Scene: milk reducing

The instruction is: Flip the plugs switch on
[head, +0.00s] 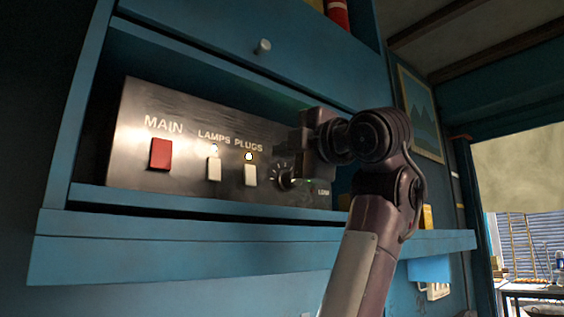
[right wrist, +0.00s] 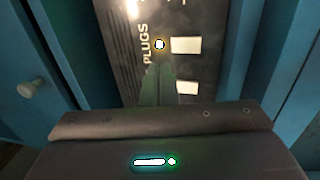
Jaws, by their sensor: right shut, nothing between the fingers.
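The plugs switch (head: 250,175) is a small white rocker on the metal panel, below the PLUGS label and a bright round indicator. It also shows in the right wrist view (right wrist: 186,45) beside its sideways label. My right gripper (head: 306,132) is in front of the panel, up and to the right of the plugs switch in the head view. Finger contact with the panel cannot be told. My left gripper is not in view.
The white lamps switch (head: 214,169) is just left of the plugs switch, and the red main switch (head: 161,154) is further left. A dial (head: 281,177) is to the right. The panel (head: 125,178) stands in a blue cabinet recess with a shelf edge (head: 150,228) below.

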